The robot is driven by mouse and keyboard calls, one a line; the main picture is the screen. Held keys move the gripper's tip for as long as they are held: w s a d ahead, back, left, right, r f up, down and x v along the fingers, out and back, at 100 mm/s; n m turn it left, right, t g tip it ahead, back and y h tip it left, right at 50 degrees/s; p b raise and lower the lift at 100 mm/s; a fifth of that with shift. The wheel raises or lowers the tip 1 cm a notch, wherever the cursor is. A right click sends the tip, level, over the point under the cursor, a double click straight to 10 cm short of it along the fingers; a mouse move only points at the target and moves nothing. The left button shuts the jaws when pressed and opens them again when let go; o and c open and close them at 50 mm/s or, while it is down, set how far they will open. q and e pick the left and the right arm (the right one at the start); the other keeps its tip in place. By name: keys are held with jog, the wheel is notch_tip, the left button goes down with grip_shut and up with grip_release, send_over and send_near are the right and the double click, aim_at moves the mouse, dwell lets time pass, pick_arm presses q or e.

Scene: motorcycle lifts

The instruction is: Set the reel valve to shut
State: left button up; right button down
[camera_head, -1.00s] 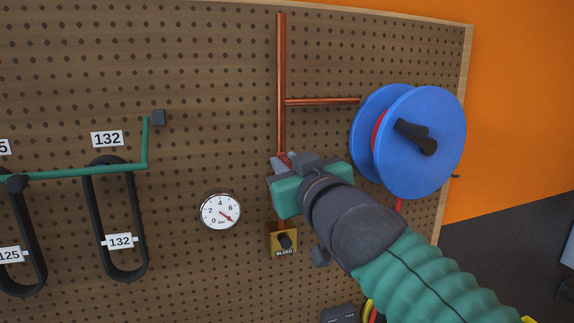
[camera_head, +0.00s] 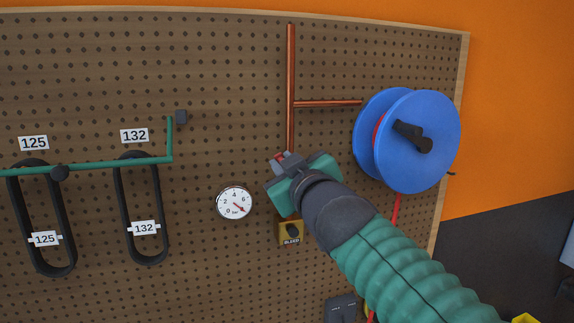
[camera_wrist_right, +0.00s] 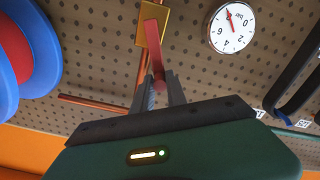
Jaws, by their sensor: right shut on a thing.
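The reel valve's red lever (camera_wrist_right: 157,62) shows in the wrist view between the two fingers of my right gripper (camera_wrist_right: 162,92). The gripper is shut on it. In the head view my right gripper (camera_head: 280,164) is at the lower end of the upright copper pipe (camera_head: 291,85), and only a little red of the lever (camera_head: 277,158) shows by its fingertips. The valve body is hidden behind the gripper. The blue hose reel (camera_head: 425,165) is to the right. My left gripper is out of view.
A yellow BLEED plate with a dark knob (camera_head: 291,231) is close below. Belts on a green rail (camera_head: 110,163) hang at left. A copper branch pipe (camera_head: 325,103) runs toward the reel.

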jog(key=shift+a+f+n+b, duration=0.1)
jog(key=shift+f+n+b, duration=0.2)
jog(key=shift+f+n, duration=0.15)
jog(key=a+f+n+b, duration=0.1)
jog(key=f+n+b, duration=0.1)
jog(key=n, duration=0.5)
jog(key=s+a+f+n+b, duration=0.1)
jog(key=a+f+n+b, duration=0.1)
jog(key=n, duration=0.5)
jog(key=shift+a+f+b, duration=0.3)
jog(key=shift+f+b, duration=0.4)
jog(key=shift+b, duration=0.65)
jog(key=shift+s, duration=0.1)
